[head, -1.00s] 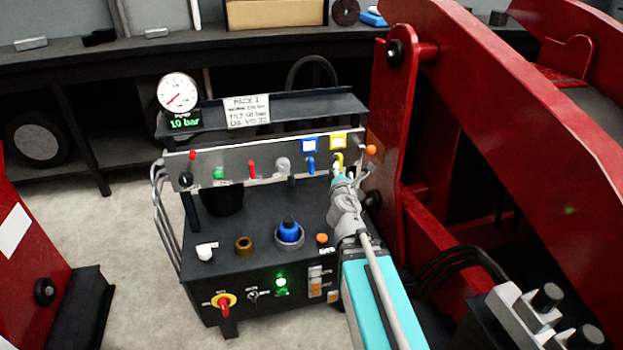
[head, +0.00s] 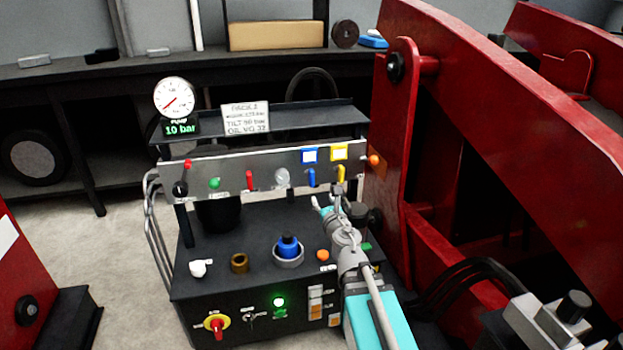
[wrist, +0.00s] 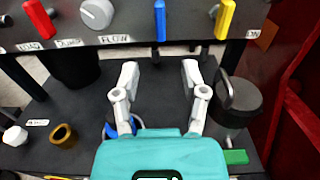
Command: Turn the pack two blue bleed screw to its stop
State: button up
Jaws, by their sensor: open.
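The power pack (head: 210,285) has a sign (head: 246,118) that is too blurred to read surely. On its top a blue knob (head: 288,246) stands in a grey collar. A blue lever (head: 311,177) hangs on the front panel under a blue-framed label. I cannot tell which blue part is the bleed screw. My gripper (head: 328,200) is open and empty above the pack's top, below the panel. In the wrist view its fingers (wrist: 160,75) point toward the panel below the blue lever (wrist: 160,20). My left finger partly hides the blue knob (wrist: 112,130).
A yellow lever (head: 341,174) hangs right of the blue one. A black capped cylinder (wrist: 238,97) stands close right of my fingers. A brass fitting (head: 239,263) and a white fitting (head: 200,268) are at left. Red steelwork (head: 400,150) rises on the right.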

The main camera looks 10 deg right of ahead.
aim_at(312, 179)
jog(key=shift+w, duration=0.1)
jog(key=w, duration=1.3)
jog(key=shift+w+a, duration=0.3)
jog(key=shift+a, duration=0.1)
grip_shut()
